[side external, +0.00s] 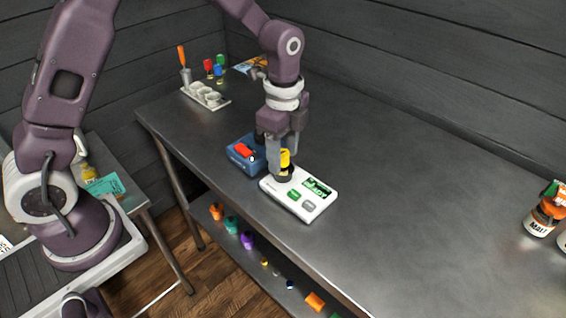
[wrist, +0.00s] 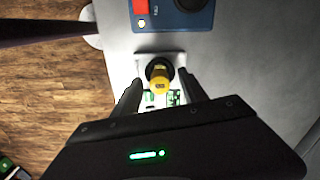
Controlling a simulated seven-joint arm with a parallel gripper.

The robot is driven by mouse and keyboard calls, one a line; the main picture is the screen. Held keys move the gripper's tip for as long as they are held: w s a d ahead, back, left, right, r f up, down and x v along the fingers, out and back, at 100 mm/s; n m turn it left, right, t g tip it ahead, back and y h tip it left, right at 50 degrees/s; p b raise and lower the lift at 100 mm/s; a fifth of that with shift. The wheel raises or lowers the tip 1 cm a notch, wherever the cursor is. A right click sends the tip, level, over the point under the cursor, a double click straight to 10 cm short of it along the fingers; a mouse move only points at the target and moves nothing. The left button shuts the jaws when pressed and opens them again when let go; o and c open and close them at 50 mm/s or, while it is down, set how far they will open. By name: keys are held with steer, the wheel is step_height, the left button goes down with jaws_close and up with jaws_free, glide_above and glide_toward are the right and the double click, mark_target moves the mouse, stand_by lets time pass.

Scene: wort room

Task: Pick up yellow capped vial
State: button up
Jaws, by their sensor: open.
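The yellow capped vial (side external: 285,158) stands in a dark round holder on the white device with a green screen (side external: 318,203). In the wrist view the yellow cap (wrist: 159,84) shows between the two fingers, near their tips. My gripper (side external: 282,165) is open, pointing down over the device, with its fingers on either side of the vial. In the wrist view my gripper (wrist: 160,85) shows a gap between the cap and each finger. The vial's lower part is hidden in the holder and behind a finger.
A blue box with a red switch (side external: 238,161) stands close beside the white device. A white rack with cups (side external: 205,96) and several coloured vials (side external: 216,69) are at the back left. An orange-lidded jar (side external: 541,217) is at the far right. The bench's middle is clear.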

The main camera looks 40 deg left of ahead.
mark_target(283, 152)
steer(key=shift+f, duration=0.4)
jaws_close()
steer(key=shift+r, duration=0.15)
step_height(283, 152, up, 10)
steer(key=shift+f, duration=0.1)
